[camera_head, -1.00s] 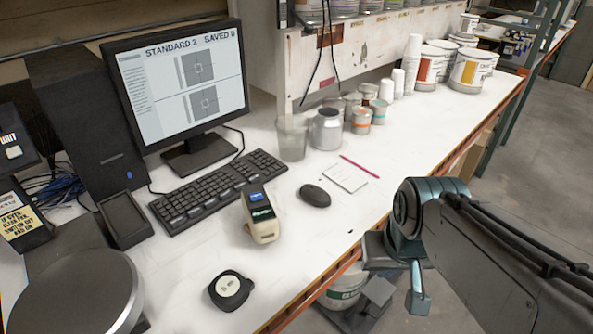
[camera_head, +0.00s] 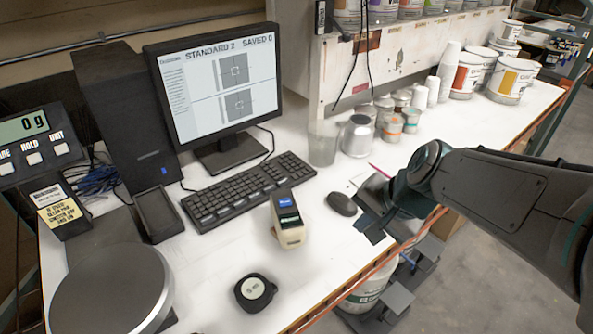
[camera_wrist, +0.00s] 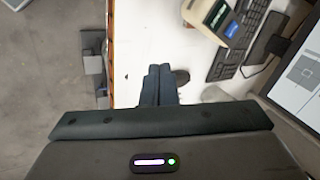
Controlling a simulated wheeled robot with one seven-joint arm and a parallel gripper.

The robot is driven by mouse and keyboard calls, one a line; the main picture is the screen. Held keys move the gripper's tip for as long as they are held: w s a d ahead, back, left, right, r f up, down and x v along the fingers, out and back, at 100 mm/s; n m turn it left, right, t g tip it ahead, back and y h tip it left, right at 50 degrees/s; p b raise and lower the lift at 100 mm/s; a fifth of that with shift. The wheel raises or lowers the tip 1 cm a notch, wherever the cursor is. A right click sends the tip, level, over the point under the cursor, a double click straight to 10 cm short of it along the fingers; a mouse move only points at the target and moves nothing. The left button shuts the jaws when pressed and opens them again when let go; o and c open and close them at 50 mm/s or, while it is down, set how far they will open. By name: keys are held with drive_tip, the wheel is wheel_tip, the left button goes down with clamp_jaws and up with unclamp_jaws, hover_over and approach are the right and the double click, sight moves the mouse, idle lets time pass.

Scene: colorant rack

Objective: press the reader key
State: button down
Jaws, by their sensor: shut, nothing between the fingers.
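The reader (camera_head: 290,228) is a small beige and dark handheld device with a lit blue screen. It stands on the white bench in front of the keyboard; I cannot clearly make out its key. It also shows at the top of the wrist view (camera_wrist: 214,18). My gripper (camera_head: 374,212) is over the bench's front edge, to the right of the reader and apart from it. In the wrist view the two dark fingers (camera_wrist: 159,84) lie together with nothing between them. The monitor (camera_head: 222,88) reads "STANDARD 2" and "SAVED 0".
A black mouse (camera_head: 341,204) lies between the reader and my gripper. The keyboard (camera_head: 247,189) is behind the reader. A round black puck-like item (camera_head: 255,292) is in front. A scale (camera_head: 110,290) stands at left, cups and cans at the back. Bare bench surrounds the reader.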

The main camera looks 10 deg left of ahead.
sight(289, 204)
drive_tip(key=w+a+r+m+y+p, duration=0.2)
drive_tip(key=w+a+m, duration=0.3)
drive_tip(key=a, duration=0.3)
drive_tip(key=w+a+r+m+y+p, duration=0.1)
drive_tip(key=w+a+m, duration=0.3)
drive_tip(key=a, duration=0.5)
drive_tip(key=shift+w+r+m+t+y+p, duration=0.4)
drive_tip(key=shift+w+r+p, duration=0.15)
drive_tip(key=shift+w, duration=0.1)
drive_tip(key=shift+f, duration=0.2)
wheel_tip(289, 204, down, 8)
drive_tip(key=b, duration=0.8)
drive_tip(key=shift+f, duration=0.25)
drive_tip(key=shift+f+b, duration=0.45)
drive_tip(key=shift+b, duration=0.1)
drive_tip(key=shift+f+b, duration=0.3)
drive_tip(key=shift+b, duration=0.05)
idle(0.6)
drive_tip(key=shift+r+p, duration=0.65)
drive_tip(key=shift+r, duration=0.15)
